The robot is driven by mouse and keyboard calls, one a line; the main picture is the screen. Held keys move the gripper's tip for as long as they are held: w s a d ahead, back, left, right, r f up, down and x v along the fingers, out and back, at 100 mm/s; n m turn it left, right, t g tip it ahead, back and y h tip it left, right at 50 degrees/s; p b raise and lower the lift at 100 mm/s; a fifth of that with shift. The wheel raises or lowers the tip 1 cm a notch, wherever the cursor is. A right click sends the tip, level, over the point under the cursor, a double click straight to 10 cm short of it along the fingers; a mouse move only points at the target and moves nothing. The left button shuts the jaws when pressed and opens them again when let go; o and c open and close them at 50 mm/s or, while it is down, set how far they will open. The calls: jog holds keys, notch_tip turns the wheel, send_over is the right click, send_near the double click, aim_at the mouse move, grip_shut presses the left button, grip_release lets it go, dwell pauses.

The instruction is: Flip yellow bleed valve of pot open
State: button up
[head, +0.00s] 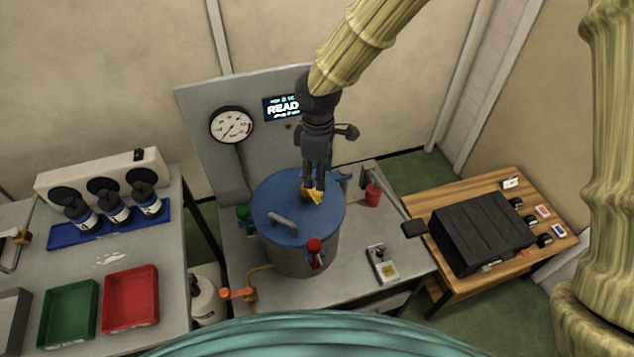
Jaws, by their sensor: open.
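The pot (300,252) is a grey cylinder with a blue lid (270,205), standing on a grey bench. The yellow bleed valve (314,196) sits on the lid, right of its middle. My gripper (313,188) points down over the lid, with its fingertips at the yellow valve. The fingers look apart, and they partly hide the valve. I cannot tell whether they touch it, nor the exact angle of its handle.
On the pot, a red clamp (314,250) is at the front, a green part (243,215) at left and a grey handle (282,221) on the lid. A gauge (232,125) and a display (284,106) are on the panel behind. A red cup-like part (373,194) and a switch box (382,264) stand right.

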jog(key=shift+f+p, duration=0.7)
jog(key=shift+f, duration=2.25)
jog(key=shift+s, duration=0.1)
grip_shut()
jog(key=shift+a, duration=0.1)
